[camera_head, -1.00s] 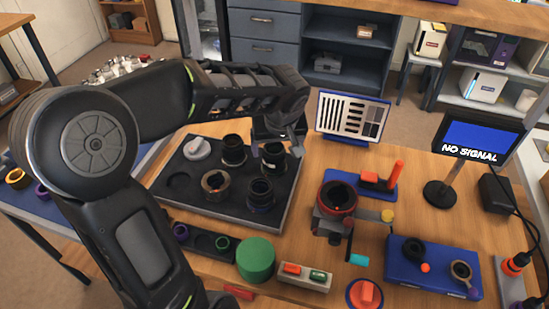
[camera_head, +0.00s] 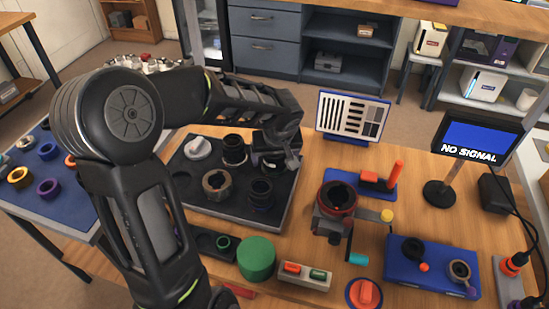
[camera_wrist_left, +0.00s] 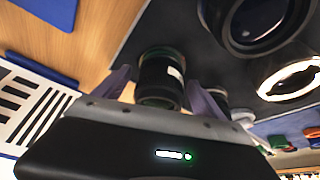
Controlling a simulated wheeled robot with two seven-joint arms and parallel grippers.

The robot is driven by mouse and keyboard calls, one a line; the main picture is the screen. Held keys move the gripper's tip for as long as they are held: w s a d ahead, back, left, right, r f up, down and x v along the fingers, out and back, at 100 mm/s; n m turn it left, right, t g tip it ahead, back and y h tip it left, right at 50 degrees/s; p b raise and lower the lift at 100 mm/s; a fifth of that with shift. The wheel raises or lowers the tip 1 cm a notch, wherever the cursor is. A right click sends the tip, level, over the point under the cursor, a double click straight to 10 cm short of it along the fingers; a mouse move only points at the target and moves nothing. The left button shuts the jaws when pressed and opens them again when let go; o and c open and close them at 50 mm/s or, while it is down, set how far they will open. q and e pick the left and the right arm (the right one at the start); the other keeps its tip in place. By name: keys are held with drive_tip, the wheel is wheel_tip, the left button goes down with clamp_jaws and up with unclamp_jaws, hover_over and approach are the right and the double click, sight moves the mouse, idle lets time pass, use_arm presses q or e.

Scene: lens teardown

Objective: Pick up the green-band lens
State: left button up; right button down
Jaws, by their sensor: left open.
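The green-band lens (camera_wrist_left: 160,82) is a dark cylinder with a pale label and a green ring at its end, on the dark tray (camera_head: 235,211). In the wrist view it is between the two purple-grey fingers of my left gripper (camera_head: 280,160). The jaws are open, with a finger on either side of the lens and a gap beside it. In the head view the gripper is at the tray's back right and partly hides the lens. My right gripper is not in view.
Other lenses, such as one black lens (camera_head: 233,150) and another (camera_head: 261,193), stand close by on the tray, with a white knob-like part (camera_head: 198,148). A green cylinder (camera_head: 256,258) stands in front. A red-rimmed fixture (camera_head: 336,200) and a test chart (camera_head: 351,117) are to the right.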

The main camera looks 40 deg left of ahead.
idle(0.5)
use_arm(q)
clamp_jaws()
idle(0.8)
